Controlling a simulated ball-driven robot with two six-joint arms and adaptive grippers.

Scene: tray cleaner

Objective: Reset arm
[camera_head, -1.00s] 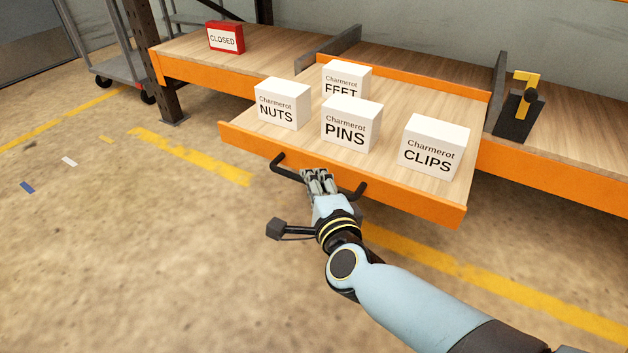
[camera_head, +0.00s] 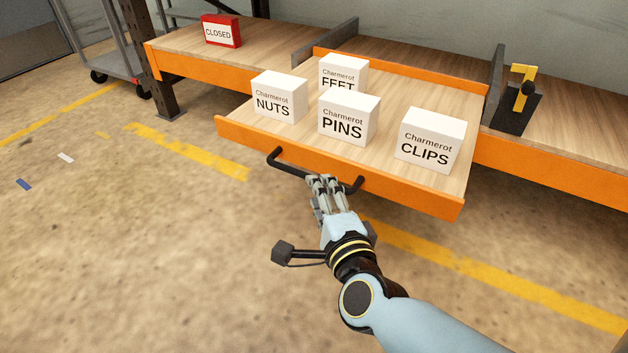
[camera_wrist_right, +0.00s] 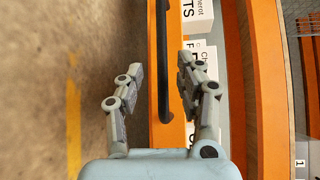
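My right gripper (camera_head: 325,180) is in front of the pulled-out tray (camera_head: 225,128), at the right part of its black handle (camera_head: 288,169). In the right wrist view the two fingers of the gripper (camera_wrist_right: 160,85) are spread apart. The black handle (camera_wrist_right: 163,50) shows in the gap between them, and the fingers are not closed on it. I cannot tell how far the handle sits inside the fingers. My left gripper is not in view.
White boxes labelled NUTS (camera_head: 279,98), FEET (camera_head: 342,75), PINS (camera_head: 348,119) and CLIPS (camera_head: 430,141) stand on the tray. A red CLOSED box (camera_head: 221,31) is on the bench. A yellow-handled clamp (camera_head: 518,100) stands at right.

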